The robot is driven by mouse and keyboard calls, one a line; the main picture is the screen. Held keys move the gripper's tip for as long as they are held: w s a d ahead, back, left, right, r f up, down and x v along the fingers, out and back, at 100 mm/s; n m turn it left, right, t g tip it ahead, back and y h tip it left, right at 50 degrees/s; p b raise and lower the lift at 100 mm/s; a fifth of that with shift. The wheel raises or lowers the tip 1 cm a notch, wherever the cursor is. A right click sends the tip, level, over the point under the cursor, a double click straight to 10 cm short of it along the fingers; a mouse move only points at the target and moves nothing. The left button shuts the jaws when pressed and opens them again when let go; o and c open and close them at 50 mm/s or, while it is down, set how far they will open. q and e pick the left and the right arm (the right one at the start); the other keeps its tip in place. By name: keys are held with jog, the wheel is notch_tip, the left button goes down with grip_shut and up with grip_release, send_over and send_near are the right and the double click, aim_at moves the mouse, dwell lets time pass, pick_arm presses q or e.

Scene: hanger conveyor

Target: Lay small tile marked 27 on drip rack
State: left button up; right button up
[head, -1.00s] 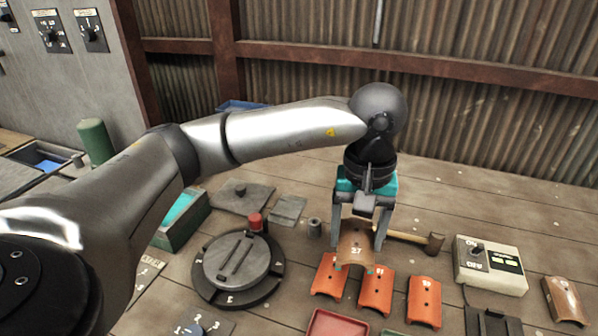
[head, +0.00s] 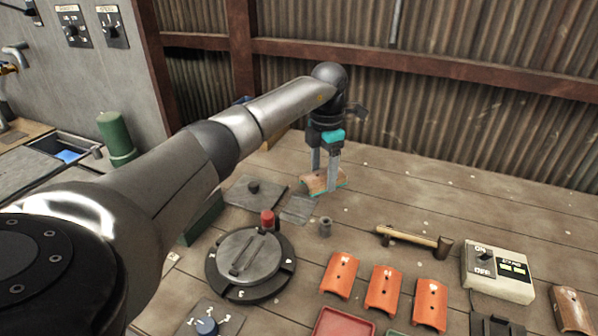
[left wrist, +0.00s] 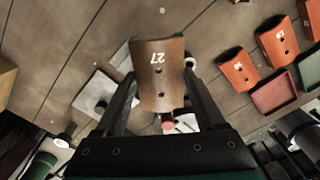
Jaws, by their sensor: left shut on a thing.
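The small brown curved tile marked 27 (head: 313,182) is between the fingers of my left gripper (head: 326,180), which is shut on it. In the head view it is held over the far part of the table, behind the flat grey plates. The left wrist view shows the tile (left wrist: 158,75) with its number face and two holes, one finger of my left gripper (left wrist: 160,85) on each side. I cannot make out the drip rack for certain in either view. My right gripper is not in view.
Orange tiles (head: 384,290) lie in a row at the front right. A round grey turntable (head: 249,258), a hammer (head: 412,240), a small metal cylinder (head: 325,227) and an ON/OFF box (head: 498,270) stand around. The table at the back right is clear.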

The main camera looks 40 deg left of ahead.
pick_arm(q)
jog(key=s+a+f+n, duration=0.1)
jog(key=a+f+n, duration=0.1)
jog(key=a+n, duration=0.35)
jog(key=n+b, duration=0.2)
jog(key=b, duration=0.3)
send_over(299, 208)
notch_tip(299, 208, down, 6)
jog(key=shift+f, duration=0.7)
jog(key=o, duration=1.4)
notch_tip(299, 208, up, 15)
jog(key=p, duration=0.2)
jog(key=shift+r, duration=0.15)
